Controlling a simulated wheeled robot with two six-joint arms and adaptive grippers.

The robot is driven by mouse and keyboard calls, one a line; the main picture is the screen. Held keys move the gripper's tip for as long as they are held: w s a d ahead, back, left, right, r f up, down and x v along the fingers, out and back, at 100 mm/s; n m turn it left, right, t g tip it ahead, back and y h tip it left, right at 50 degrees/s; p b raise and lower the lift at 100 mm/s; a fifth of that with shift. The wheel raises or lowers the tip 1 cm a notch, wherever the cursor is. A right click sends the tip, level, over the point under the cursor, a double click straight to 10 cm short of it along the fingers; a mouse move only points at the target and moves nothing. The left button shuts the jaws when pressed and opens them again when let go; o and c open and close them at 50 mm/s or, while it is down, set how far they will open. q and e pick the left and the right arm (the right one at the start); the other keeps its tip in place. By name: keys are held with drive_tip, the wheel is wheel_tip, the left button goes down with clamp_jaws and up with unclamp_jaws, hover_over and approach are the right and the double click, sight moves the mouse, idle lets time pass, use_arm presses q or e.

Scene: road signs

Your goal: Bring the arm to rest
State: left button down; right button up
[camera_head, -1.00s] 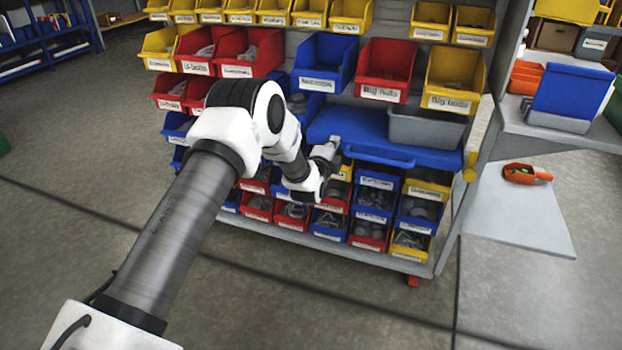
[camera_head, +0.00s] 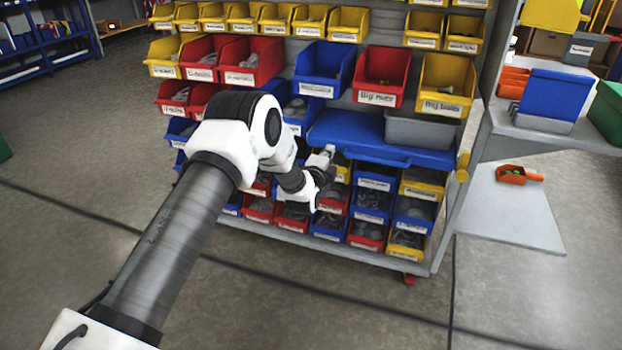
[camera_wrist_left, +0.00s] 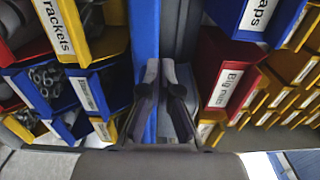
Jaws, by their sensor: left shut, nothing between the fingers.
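My left arm (camera_head: 188,215) reaches in from the lower left of the head view toward the bin rack. My left gripper (camera_head: 330,158) is at its end, in front of the rack just below the front edge of the blue tray (camera_head: 375,135). In the left wrist view the two fingers of the gripper (camera_wrist_left: 165,72) are together, with nothing between them. Behind them are a blue strip and a grey surface. My right gripper is in neither view.
The rack holds rows of labelled bins, among them a red "Big nuts" bin (camera_head: 383,75) and a yellow "Big bolts" bin (camera_head: 446,85). The floor (camera_head: 300,305) before the rack is clear.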

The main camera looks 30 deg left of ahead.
use_arm(q)
drive_tip(key=p+v, duration=0.2)
drive_tip(key=v, duration=0.7)
drive_tip(key=s+d+f+g+h, duration=0.1)
drive_tip(key=s+d+f+g, duration=0.15)
drive_tip(key=s+f, duration=0.35)
drive_tip(key=s+d+f+n+g+h, duration=0.1)
drive_tip(key=s+d+f+g, duration=0.1)
drive_tip(key=s+d+f, duration=0.4)
drive_tip(key=s+d+f+g+h, duration=0.1)
drive_tip(key=s+d+f+g, duration=0.2)
drive_tip(key=f, duration=0.5)
drive_tip(key=s+d+f+n+g+h, duration=0.15)
drive_tip(key=s+n+g, duration=0.45)
drive_tip(key=s, duration=0.8)
drive_tip(key=s+f+n+g+y, duration=0.1)
drive_tip(key=s+f+n+g, duration=0.25)
drive_tip(key=s+n, duration=0.75)
wheel_tip(320, 180, up, 27)
drive_tip(key=s+m+p, duration=0.2)
drive_tip(key=p, duration=2.5)
drive_tip(key=shift+s+d+r+g, duration=0.15)
drive_tip(key=shift+s+d+g, duration=0.05)
drive_tip(key=shift+s+g, duration=0.15)
drive_tip(key=shift+h, duration=0.25)
